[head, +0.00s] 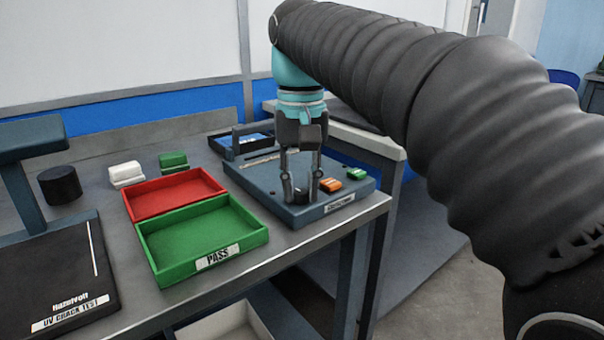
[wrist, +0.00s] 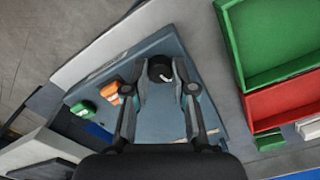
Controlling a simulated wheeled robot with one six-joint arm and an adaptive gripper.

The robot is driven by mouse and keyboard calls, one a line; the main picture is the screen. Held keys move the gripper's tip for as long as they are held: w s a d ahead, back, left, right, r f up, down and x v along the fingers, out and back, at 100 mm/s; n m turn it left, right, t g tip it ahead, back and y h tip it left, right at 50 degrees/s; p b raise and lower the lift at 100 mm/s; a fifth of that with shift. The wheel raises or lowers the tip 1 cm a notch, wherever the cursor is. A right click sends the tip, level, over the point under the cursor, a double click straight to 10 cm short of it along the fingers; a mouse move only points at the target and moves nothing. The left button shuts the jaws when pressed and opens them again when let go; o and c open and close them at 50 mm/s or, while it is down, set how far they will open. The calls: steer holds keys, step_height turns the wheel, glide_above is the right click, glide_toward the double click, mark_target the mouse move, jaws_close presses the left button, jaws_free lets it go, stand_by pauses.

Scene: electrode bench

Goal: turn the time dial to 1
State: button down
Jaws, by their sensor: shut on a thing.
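The time dial is a small black round knob (wrist: 160,70) with a pale pointer line, on the blue-grey panel (head: 262,184) at the right of the bench. In the head view the dial (head: 300,194) is partly hidden by my fingers. My gripper (head: 301,192) points down over the panel and is shut on the dial, one finger on each side. In the wrist view the dial sits between the tips of my gripper (wrist: 161,76). The numbers around the dial cannot be read.
An orange button (head: 330,185) and a green button (head: 356,174) stand just right of the dial. A green PASS tray (head: 160,273) and a red tray (head: 135,216) lie to the left. A black cylinder (head: 60,185) and the UV crack test stand (head: 55,265) are farther left.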

mark_target(301, 190)
steer(key=n+p, duration=0.3)
steer(key=n, duration=0.2)
steer(key=shift+n, duration=0.3)
stand_by(0.4)
steer(key=c, duration=0.9)
jaws_free()
steer(key=shift+c, duration=0.2)
step_height(301, 190, up, 12)
